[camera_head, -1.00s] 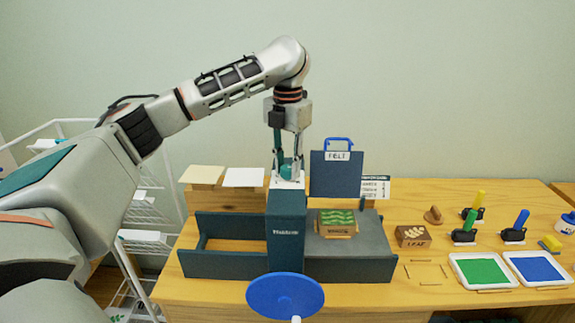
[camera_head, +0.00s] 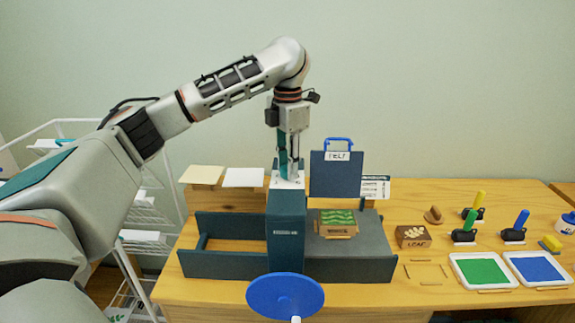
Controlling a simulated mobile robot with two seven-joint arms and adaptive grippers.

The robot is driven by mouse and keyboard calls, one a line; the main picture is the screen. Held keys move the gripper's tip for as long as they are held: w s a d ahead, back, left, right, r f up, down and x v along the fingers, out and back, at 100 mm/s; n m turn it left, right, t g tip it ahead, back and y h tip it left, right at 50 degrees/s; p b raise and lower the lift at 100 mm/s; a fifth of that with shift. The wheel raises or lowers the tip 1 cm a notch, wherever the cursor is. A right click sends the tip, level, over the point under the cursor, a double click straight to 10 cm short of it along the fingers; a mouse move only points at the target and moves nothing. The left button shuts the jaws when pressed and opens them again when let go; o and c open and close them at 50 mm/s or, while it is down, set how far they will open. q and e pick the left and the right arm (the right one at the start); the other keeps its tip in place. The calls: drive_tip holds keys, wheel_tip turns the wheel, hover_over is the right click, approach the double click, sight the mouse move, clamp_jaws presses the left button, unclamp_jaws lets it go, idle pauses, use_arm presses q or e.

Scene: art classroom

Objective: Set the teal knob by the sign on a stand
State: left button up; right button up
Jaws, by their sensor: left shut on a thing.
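The dark teal press (camera_head: 286,236) stands on the table, with a light plate on top of its column. My left gripper (camera_head: 289,172) points straight down at that plate and is shut on the teal knob there. The fingers, seen nearly side-on, hide most of the knob, so its setting cannot be read. The sign on a stand (camera_head: 375,187) is white with rows of dark marks, too small to read. It stands behind the press at right, partly covered by the dark FELT board (camera_head: 336,174). My right gripper is not in view.
A blue disc wheel (camera_head: 285,296) sits at the press front. A green-topped block (camera_head: 338,222) lies on the press bed. A LEAF box (camera_head: 412,236), green (camera_head: 484,270) and blue (camera_head: 538,268) ink trays and handled rollers are at right. A white rack (camera_head: 140,225) stands left.

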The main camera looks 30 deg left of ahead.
use_arm(q)
drive_tip(key=o, duration=1.1)
wheel_tip(320, 180, up, 12)
drive_tip(key=shift+r, duration=0.1)
idle(0.4)
